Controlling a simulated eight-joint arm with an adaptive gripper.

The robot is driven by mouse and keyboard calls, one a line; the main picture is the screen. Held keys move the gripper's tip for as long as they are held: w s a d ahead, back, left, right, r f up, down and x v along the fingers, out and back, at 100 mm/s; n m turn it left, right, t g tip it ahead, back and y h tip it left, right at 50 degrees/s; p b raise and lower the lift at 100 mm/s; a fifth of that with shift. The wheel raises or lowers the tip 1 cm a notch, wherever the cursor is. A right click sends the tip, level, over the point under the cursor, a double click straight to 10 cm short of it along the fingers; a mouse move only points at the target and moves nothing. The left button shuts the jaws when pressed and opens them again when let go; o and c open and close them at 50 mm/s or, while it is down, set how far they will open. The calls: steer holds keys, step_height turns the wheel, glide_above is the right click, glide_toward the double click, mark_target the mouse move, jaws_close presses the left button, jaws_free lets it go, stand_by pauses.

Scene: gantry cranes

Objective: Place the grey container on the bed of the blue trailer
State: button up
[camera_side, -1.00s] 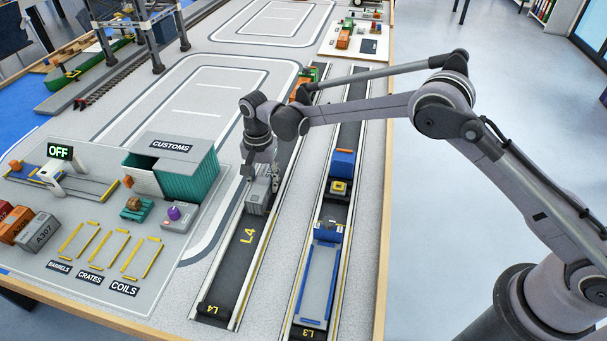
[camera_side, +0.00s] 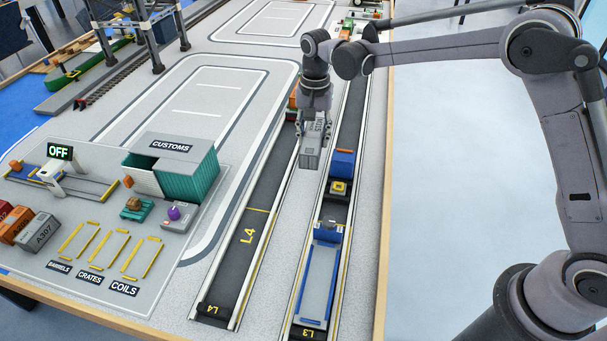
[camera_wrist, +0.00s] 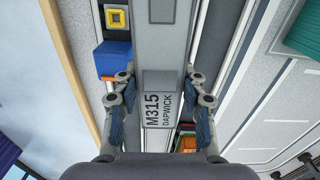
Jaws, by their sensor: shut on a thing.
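The grey container (camera_side: 311,146) is in my gripper (camera_side: 314,117), held above the board between lanes L4 and L3. In the wrist view the container (camera_wrist: 163,60) bears the label M315 DAPWICK, and my gripper's fingers (camera_wrist: 160,118) close on its two sides. The blue trailer (camera_side: 318,281) stands in lane L3, nearer the front, with an empty grey bed edged in blue and a blue upright part at its far end. My gripper is farther back than the trailer and a little to its left in the side view.
A blue block (camera_side: 342,163) and a yellow-topped piece (camera_side: 338,187) sit in lane L3 behind the trailer. Lane L4 (camera_side: 246,235) is bare at the front. The teal customs shed (camera_side: 188,172) stands left. An orange vehicle (camera_wrist: 187,143) is partly hidden by my gripper.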

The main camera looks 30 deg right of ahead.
steer(key=s+d+r+n, duration=0.5)
steer(key=s+d+r, duration=0.4)
steer(key=s, duration=0.1)
steer(key=m, duration=0.6)
glide_above(320, 278)
step_height(320, 278, down, 7)
step_height(320, 278, down, 9)
steer(key=shift+f, duration=0.2)
steer(key=o, duration=1.3)
steer(key=shift+c, duration=0.2)
steer(key=shift+r, duration=0.1)
